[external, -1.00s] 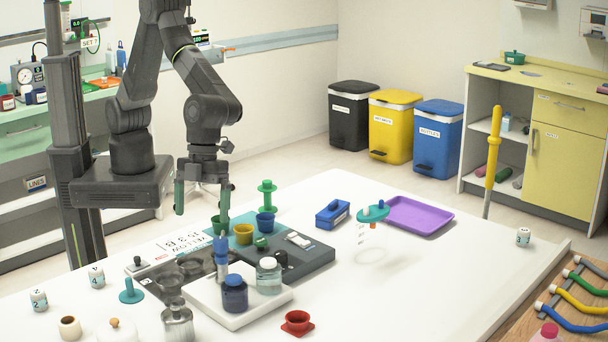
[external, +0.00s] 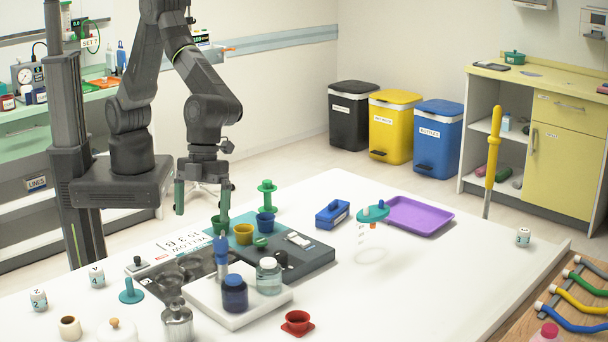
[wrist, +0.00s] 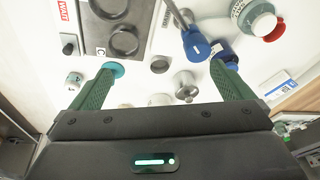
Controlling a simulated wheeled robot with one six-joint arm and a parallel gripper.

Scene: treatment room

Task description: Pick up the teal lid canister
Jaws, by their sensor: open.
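A blue-topped tool (external: 220,252) stands upright beside the dark blue canister. The table's right half has free room.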

